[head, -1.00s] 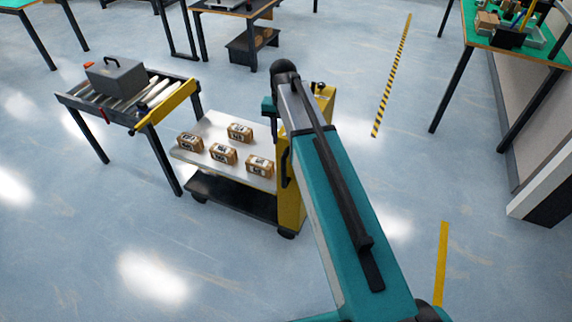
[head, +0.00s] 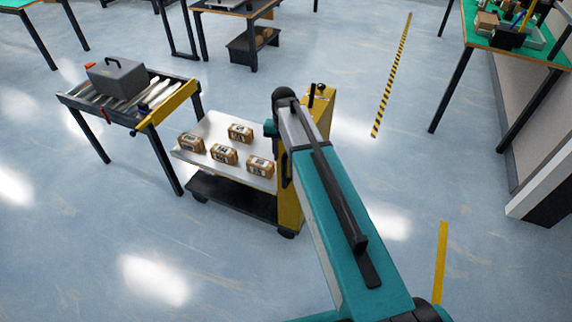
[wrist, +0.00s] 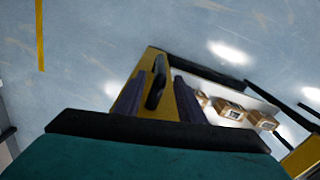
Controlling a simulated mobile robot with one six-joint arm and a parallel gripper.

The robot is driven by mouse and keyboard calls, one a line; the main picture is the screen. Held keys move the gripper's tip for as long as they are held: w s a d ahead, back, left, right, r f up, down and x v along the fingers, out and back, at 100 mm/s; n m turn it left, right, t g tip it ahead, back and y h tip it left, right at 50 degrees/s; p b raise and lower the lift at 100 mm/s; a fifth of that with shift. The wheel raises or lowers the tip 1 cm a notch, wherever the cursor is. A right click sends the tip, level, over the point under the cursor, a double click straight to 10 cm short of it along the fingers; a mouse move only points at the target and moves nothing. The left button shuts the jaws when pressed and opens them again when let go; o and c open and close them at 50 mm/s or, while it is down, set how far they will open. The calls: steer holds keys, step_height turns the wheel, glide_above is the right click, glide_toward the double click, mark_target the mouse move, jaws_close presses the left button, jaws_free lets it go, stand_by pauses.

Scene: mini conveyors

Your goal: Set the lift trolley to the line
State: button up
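The lift trolley has a white deck (head: 209,126) carrying several small brown boxes, a dark lower shelf (head: 232,197) and a yellow upright (head: 291,207) with a black handle. It stands at the picture's centre in the head view, its deck near the roller conveyor (head: 178,104). In the wrist view the handle (wrist: 156,84) on the yellow panel shows between the fingers of my gripper (wrist: 161,74). The fingers are apart; I cannot tell whether they touch the handle. My arm hides the gripper in the head view. A black-and-yellow striped floor line (head: 392,74) lies right of the trolley.
A grey toolbox (head: 117,79) sits on the conveyor. A plain yellow floor strip (head: 441,262) lies at the lower right. A green-topped table (head: 479,40) stands at the upper right, and another table at the back. The floor right of the trolley is open.

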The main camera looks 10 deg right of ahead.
mark_target(284, 165)
steer(key=shift+f+p, duration=0.45)
steer(key=shift+f, duration=2.45)
steer(key=shift+c, duration=0.5)
